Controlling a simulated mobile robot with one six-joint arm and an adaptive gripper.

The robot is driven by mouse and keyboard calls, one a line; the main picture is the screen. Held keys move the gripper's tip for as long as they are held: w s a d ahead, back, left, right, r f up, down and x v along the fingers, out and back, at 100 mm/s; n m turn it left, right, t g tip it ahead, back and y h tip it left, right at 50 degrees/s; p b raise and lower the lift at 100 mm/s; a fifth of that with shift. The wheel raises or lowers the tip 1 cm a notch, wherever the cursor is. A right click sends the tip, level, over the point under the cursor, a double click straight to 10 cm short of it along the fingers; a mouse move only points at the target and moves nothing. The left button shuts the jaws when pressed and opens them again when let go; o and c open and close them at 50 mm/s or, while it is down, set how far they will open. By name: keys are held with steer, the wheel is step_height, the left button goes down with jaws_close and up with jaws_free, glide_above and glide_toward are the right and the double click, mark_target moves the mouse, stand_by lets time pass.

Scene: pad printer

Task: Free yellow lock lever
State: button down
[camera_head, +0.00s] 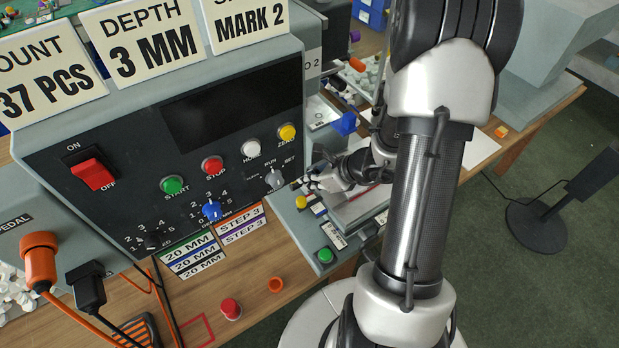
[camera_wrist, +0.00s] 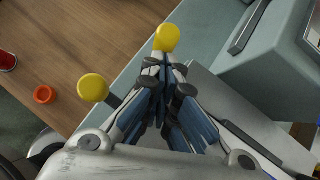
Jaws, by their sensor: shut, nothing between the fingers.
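Two round yellow knobs show in the wrist view. One yellow knob (camera_wrist: 93,87) sits on a short dark stem at the left of my fingers. The other yellow knob (camera_wrist: 166,38) lies just beyond my fingertips; its stem is hidden, and I cannot tell which is the lock lever. In the head view one yellow knob (camera_head: 301,201) shows beside the printer base, below my gripper (camera_head: 305,185). My gripper also shows in the wrist view (camera_wrist: 163,68), with its fingers together and empty. I cannot tell whether the fingertips touch the farther knob.
The control box (camera_head: 215,110) stands close at the left, with a selector knob (camera_head: 275,179) near my gripper. A green button (camera_head: 326,255) is on the base. A red cap (camera_head: 231,308) and an orange ring (camera_head: 276,285) are on the wooden table. Some table around them is bare.

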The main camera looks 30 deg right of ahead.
steer(key=shift+w+r+g+p, duration=0.35)
steer(key=shift+g+p, duration=0.25)
steer(key=shift+p, duration=0.8)
steer(key=shift+g, duration=0.7)
steer(key=w+p, duration=0.4)
steer(key=p, duration=0.1)
steer(key=shift+w+a+r, duration=0.1)
steer(key=shift+w+r, duration=0.05)
steer(key=shift+r, duration=0.2)
steer(key=shift+w+f, duration=0.15)
steer(key=shift+w, duration=0.5)
steer(key=shift+w+f, duration=0.15)
steer(key=shift+w, duration=0.55)
